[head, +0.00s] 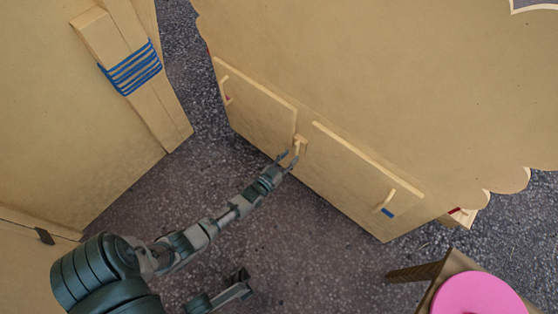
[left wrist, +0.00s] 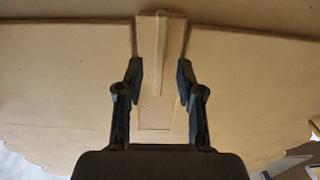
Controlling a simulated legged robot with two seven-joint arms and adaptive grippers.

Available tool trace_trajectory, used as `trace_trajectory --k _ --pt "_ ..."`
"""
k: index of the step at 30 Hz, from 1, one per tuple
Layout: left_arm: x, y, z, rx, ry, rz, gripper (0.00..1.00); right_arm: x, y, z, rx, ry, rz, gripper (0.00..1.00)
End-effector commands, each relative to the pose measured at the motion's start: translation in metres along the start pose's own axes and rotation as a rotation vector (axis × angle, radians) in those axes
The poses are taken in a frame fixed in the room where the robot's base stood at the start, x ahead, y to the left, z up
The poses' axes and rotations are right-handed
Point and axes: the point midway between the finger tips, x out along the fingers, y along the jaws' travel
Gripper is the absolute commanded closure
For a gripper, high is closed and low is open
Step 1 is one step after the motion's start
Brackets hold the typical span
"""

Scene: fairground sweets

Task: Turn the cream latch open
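The cream latch (head: 300,145) is a small pale bar on the wooden cabinet front, between the left door (head: 255,105) and the right door (head: 360,170). In the left wrist view the latch (left wrist: 160,50) stands upright in the picture, in front of the strip between the door panels. My left gripper (head: 289,159) is close in front of it. Its fingers (left wrist: 160,75) are spread, one on each side of the bar, with gaps visible at both sides. What seems to be my right gripper (head: 241,282) is low in the head view, its finger opening unclear.
The doors have pale handles, one with a blue mark (head: 388,212). A pink round top (head: 478,298) on a brown stand is at bottom right. A wooden panel with blue cord (head: 133,69) stands at left. The dark speckled floor before the cabinet is mostly clear.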

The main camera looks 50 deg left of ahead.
Motion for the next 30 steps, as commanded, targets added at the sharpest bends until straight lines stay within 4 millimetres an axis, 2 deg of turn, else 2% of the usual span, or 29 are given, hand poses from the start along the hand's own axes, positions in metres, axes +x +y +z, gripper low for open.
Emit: trace_trajectory --k 1,6,12,18,30 --pt "-0.013 0.000 0.002 -0.001 -0.004 0.000 0.62 0.000 0.000 0.000 0.000 0.000 0.000 0.60" --pt "-0.052 -0.001 0.003 -0.001 -0.004 -0.001 0.62 0.000 0.000 0.000 0.000 -0.001 0.000 0.60" --pt "-0.084 0.000 0.004 -0.001 -0.006 0.000 0.62 0.000 0.000 0.000 0.000 -0.002 0.000 0.60" --pt "-0.094 0.000 0.004 -0.001 -0.005 0.000 0.62 0.000 0.000 0.001 0.000 -0.002 0.000 0.60" --pt "-0.093 0.000 0.004 -0.001 -0.005 0.000 0.62 -0.001 0.001 0.004 0.000 -0.006 0.001 0.60"
